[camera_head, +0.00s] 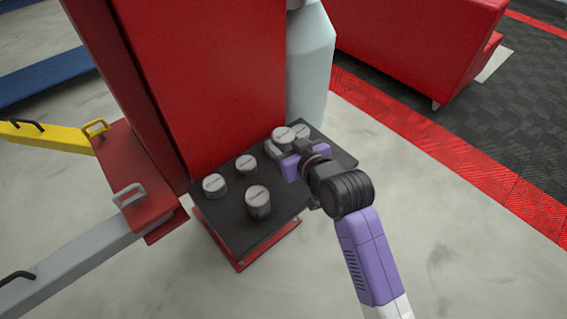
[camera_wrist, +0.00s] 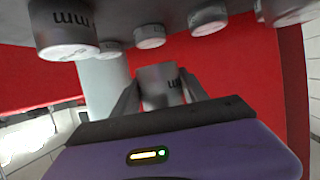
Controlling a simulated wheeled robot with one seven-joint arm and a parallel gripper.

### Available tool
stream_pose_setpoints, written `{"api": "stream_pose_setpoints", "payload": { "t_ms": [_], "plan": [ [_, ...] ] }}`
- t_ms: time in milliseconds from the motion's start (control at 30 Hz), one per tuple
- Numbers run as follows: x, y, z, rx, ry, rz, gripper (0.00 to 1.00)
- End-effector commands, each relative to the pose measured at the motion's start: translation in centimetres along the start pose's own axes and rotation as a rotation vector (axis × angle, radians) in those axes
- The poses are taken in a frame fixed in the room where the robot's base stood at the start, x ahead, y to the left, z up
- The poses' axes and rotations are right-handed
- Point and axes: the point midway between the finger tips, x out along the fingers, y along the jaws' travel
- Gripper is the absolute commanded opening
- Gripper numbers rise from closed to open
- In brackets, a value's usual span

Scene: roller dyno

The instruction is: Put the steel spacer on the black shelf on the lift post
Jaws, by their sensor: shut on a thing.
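The steel spacer (camera_wrist: 160,85) is a grey metal cylinder with dark lettering, between the two fingers of my gripper (camera_wrist: 160,98) in the wrist view. My gripper is shut on it. In the head view my gripper (camera_head: 281,146) is over the back right part of the black shelf (camera_head: 238,228), at the foot of the red lift post (camera_head: 215,80). The wrist view looks upside down, with the shelf (camera_wrist: 125,10) along the top. A strip of background shows between the held spacer and the shelf, so it seems apart from the surface.
Several other capped spacers stand on the shelf, including a front one (camera_head: 258,202), a left one (camera_head: 214,185) and a rear one (camera_head: 246,164). Another (camera_head: 301,131) is close beside my gripper. A grey cylinder (camera_head: 310,65) stands behind.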

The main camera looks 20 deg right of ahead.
Motion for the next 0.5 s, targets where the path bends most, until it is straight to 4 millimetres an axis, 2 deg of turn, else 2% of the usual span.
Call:
{"api": "stream_pose_setpoints", "payload": {
  "t_ms": [100,267,500],
  "plan": [
    [0.7,0.0,1.8,0.000,0.001,-0.001,0.00],
    [1.2,0.0,2.7,0.000,0.003,-0.001,0.00],
    [2.4,0.0,5.8,0.000,0.002,0.000,0.00]
  ]
}}
